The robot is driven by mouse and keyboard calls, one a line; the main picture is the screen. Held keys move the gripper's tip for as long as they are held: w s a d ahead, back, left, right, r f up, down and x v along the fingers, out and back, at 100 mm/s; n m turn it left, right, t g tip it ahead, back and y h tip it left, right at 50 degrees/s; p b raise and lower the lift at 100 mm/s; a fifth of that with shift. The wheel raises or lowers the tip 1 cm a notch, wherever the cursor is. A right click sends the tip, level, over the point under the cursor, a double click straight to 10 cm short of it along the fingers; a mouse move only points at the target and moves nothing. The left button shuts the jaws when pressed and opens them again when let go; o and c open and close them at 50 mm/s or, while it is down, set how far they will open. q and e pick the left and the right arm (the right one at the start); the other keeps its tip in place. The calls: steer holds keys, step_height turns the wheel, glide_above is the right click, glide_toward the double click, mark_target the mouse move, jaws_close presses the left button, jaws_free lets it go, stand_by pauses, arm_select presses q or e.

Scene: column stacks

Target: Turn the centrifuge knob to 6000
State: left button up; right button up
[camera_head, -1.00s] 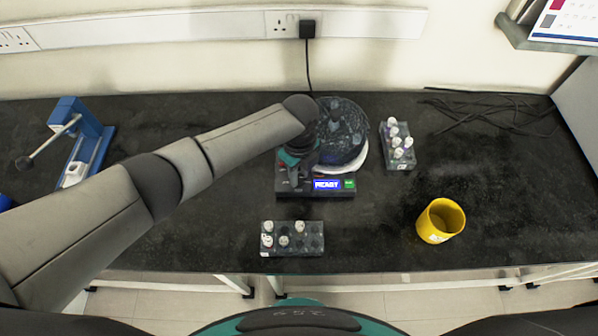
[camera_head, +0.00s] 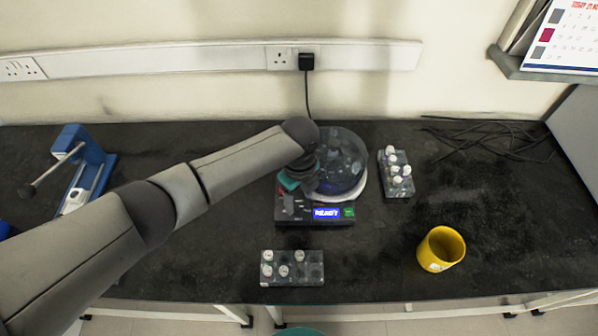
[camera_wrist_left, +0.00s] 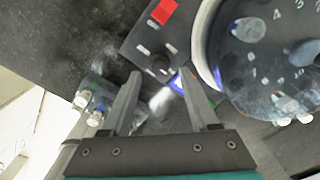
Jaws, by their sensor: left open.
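The centrifuge (camera_head: 330,220) stands on the dark bench with its clear domed lid (camera_head: 343,158) shut. Its front panel has a blue display (camera_head: 326,213) reading READY and a green button (camera_head: 349,211). My left gripper (camera_head: 288,205) is over the left part of this panel, pointing down, and partly covers it. In the left wrist view my left gripper (camera_wrist_left: 158,75) is open, its fingers either side of a small dark round knob (camera_wrist_left: 157,66) on the panel. I cannot tell whether they touch it. The knob's setting is not readable. My right gripper is not in view.
A tube rack (camera_head: 292,268) stands in front of the centrifuge, another (camera_head: 396,174) to its right. A yellow cup (camera_head: 440,249) is at front right. A blue device (camera_head: 83,160) stands at left. Loose black cables (camera_head: 490,138) lie at back right.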

mark_target(299, 207)
arm_select(q)
step_height(299, 207, up, 13)
steer(key=p, duration=0.1)
steer(key=shift+f+p, duration=0.15)
steer(key=shift+p, duration=0.15)
stand_by(0.4)
